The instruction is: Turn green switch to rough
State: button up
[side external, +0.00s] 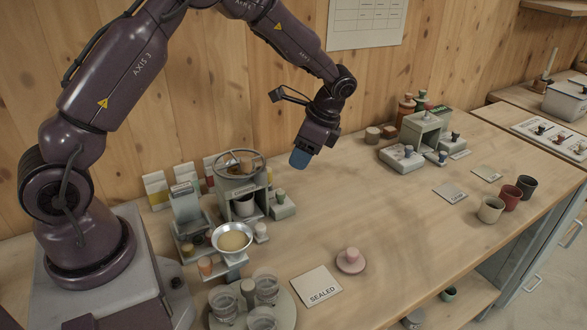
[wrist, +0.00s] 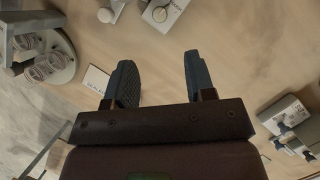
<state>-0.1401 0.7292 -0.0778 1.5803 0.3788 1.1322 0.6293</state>
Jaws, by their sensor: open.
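The feed mixer (side external: 240,190) stands left of centre in the side view, with a round wheel-like ring on top. A small grey block (side external: 283,210) sits at its right side and carries a greenish knob (side external: 279,194), the likeliest green switch. Its markings are too small to read. In the wrist view a pale block with a round knob (wrist: 160,14) shows at the top edge, partly cut off. My gripper (side external: 301,158) hangs above the bench, up and to the right of that block, apart from it. Its blue fingers are spread and empty in the wrist view (wrist: 158,61).
A metal bowl (side external: 232,238) and jars on a round tray (side external: 283,318) stand in front of the mixer. A SEALED card (side external: 318,287) and pink knobbed disc (side external: 351,261) lie nearby. Another knobbed unit (side external: 425,135) stands farther right. The bench between is mostly clear.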

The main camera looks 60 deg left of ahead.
aim_at(281, 192)
jog(key=shift+v, duration=0.75)
jog(key=shift+a, duration=0.1)
jog(key=s+a+f+n, duration=0.1)
jog(key=f+n, duration=0.1)
jog(key=f, duration=0.2)
jog(key=s+a+f+n+h, duration=0.1)
jog(key=f+n, duration=0.1)
jog(key=f, duration=0.2)
jog(key=s+a+f+n+g+h, duration=0.1)
jog(key=f+n, duration=0.2)
jog(key=f, duration=0.1)
jog(key=shift+s+a, duration=0.25)
jog(key=shift+a, duration=0.1)
grip_shut()
